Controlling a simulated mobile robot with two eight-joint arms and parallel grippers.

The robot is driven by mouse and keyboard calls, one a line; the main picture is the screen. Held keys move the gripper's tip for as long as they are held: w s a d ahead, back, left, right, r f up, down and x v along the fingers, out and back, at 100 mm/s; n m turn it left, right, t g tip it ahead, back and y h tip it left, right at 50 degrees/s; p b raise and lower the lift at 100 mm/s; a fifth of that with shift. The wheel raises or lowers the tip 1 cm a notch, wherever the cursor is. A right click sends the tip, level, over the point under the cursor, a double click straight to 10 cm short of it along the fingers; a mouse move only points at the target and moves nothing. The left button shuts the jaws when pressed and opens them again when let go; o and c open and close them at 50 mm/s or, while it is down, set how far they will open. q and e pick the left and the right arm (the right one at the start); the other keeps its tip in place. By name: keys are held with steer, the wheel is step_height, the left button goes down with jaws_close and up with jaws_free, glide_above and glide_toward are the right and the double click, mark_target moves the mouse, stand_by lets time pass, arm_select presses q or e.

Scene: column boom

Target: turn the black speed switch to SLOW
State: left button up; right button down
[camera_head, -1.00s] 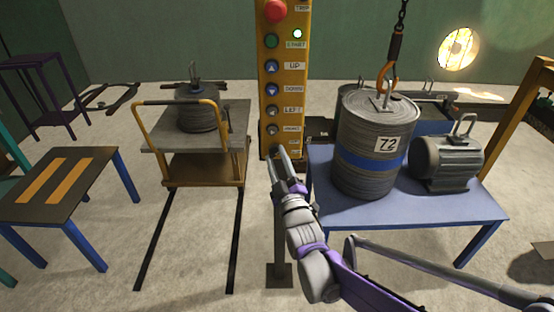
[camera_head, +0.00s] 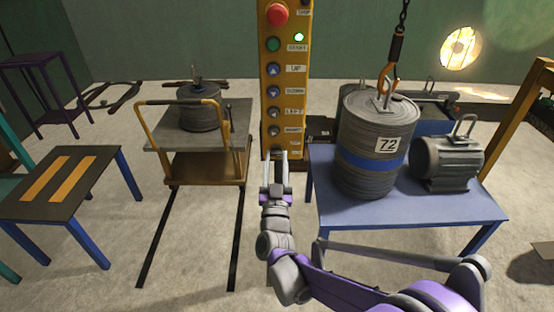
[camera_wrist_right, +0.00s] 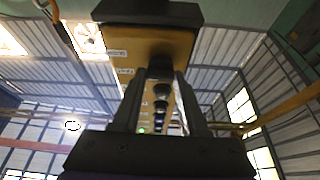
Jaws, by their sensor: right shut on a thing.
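The yellow control panel (camera_head: 286,98) stands upright in the middle of the head view, with a column of buttons and white labels. My right gripper (camera_head: 274,156) is at the panel's lower end, pointing at its face. In the right wrist view the black speed switch (camera_wrist_right: 160,68) sits between the two fingers of the right gripper (camera_wrist_right: 160,78), which is shut on it. In the head view the fingers largely hide the switch. Its setting and the lettering beside it are too small to read. My left gripper is not in view.
A grey drum marked 72 (camera_head: 366,172) stands on a blue table (camera_head: 430,208) to the right, under a hook (camera_head: 388,78). A motor (camera_head: 448,160) stands beside it. A cart (camera_head: 205,165) on floor rails and a striped table (camera_head: 108,180) are to the left.

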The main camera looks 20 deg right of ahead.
steer(key=shift+m+g+h+p, duration=0.35)
steer(key=shift+m+h, duration=0.55)
steer(key=shift+m, duration=1.1)
steer(key=shift+c, duration=2.2)
jaws_free()
steer(key=v, duration=1.1)
steer(key=shift+w+a+r, duration=0.1)
steer(key=shift+r, duration=0.05)
